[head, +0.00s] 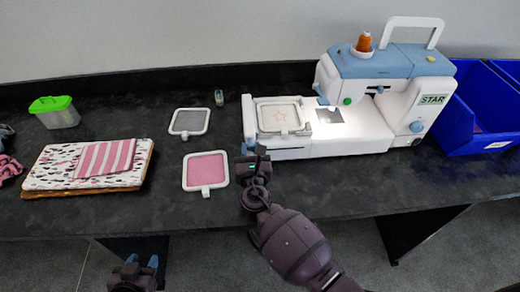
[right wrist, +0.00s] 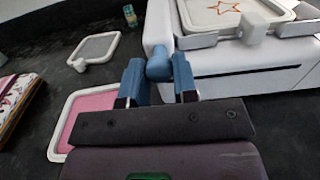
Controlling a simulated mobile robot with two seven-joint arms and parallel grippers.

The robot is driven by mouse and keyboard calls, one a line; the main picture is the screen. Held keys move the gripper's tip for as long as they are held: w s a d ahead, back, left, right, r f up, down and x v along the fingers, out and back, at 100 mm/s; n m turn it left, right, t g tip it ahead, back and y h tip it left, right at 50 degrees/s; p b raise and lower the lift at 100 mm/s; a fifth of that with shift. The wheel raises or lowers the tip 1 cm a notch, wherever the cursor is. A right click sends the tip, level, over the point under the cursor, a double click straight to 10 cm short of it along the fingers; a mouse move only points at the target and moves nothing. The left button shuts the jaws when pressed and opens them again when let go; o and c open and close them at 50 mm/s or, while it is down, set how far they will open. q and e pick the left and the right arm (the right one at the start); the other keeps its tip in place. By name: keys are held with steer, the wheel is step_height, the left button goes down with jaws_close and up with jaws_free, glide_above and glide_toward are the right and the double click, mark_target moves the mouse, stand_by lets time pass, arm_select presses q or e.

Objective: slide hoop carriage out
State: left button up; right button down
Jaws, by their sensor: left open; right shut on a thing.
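The hoop carriage (head: 249,135) is the white sliding part at the left end of the white and blue sewing machine (head: 385,75). It carries a white hoop (head: 281,102) with an orange star stitched in it. In the right wrist view a blue knob (right wrist: 160,68) sits on the near left corner of the carriage (right wrist: 157,25). My right gripper (right wrist: 160,82) is shut on this knob, one blue finger on each side. My left gripper (head: 139,266) is open and empty, below the table's front edge.
A grey hoop (head: 188,121) and a pink hoop (head: 206,170) lie left of the carriage. A small bottle (head: 219,97) stands behind. A patterned fabric stack (head: 60,170) and a green-lidded box (head: 57,117) are further left. Blue bins (head: 475,105) stand right.

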steer(key=shift+s+a, duration=0.1)
steer(key=shift+a, duration=0.15)
steer(key=c, duration=0.9)
jaws_free()
steer(key=shift+a, duration=0.15)
steer(key=shift+c, duration=0.2)
steer(key=s, duration=1)
steer(key=shift+s+d, duration=0.3)
steer(key=shift+s, duration=0.05)
